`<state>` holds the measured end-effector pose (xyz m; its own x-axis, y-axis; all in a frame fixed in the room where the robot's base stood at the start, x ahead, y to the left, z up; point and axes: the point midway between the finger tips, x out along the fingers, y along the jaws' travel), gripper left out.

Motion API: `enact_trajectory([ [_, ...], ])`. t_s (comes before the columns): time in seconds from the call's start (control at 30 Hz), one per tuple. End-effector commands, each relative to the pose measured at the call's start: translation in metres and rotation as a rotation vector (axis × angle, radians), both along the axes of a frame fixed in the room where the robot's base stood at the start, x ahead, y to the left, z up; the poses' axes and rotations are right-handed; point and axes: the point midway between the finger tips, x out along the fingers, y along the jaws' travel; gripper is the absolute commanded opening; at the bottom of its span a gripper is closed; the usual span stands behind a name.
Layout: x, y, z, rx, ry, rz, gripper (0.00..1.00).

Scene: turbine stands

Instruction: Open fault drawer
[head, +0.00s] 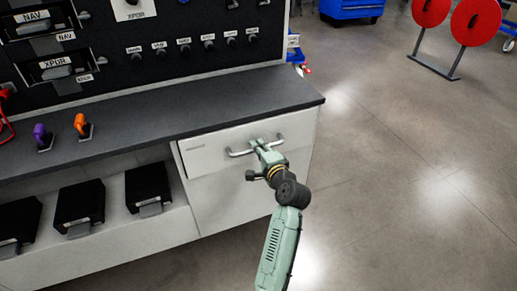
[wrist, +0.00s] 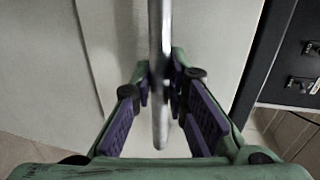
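The white drawer (head: 215,150) sits under the dark worktop at the right end of the bench. Its front looks flush with the cabinet, with no clear gap. A curved metal handle (head: 240,153) runs across the drawer front. In the wrist view, the handle (wrist: 155,30) runs upright between the purple-padded fingers of my gripper (wrist: 160,82). The fingertips lie close against both sides of the bar and appear shut on it. The exact contact is partly hidden by the fingers.
The worktop (head: 150,122) has purple (head: 42,136) and orange (head: 82,126) handled pieces at left. Black boxes (head: 148,186) stand on the shelf left of the drawer. Red discs on a stand (head: 474,22) and a blue cabinet (head: 350,8) are farther back. The floor at right is clear.

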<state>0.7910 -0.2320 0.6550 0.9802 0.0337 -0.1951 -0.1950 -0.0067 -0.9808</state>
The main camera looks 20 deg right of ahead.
Motion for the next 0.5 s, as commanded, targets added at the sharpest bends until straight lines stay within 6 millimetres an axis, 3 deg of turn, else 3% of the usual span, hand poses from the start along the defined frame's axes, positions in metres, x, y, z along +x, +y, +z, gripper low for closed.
enact_trajectory([
  [0.17, -0.0001, 0.0000, 0.0000, 0.000, 0.000, 0.000, 0.00],
  [0.5, -0.0002, -0.0001, 0.0000, 0.000, 0.000, 0.000, 0.00],
])
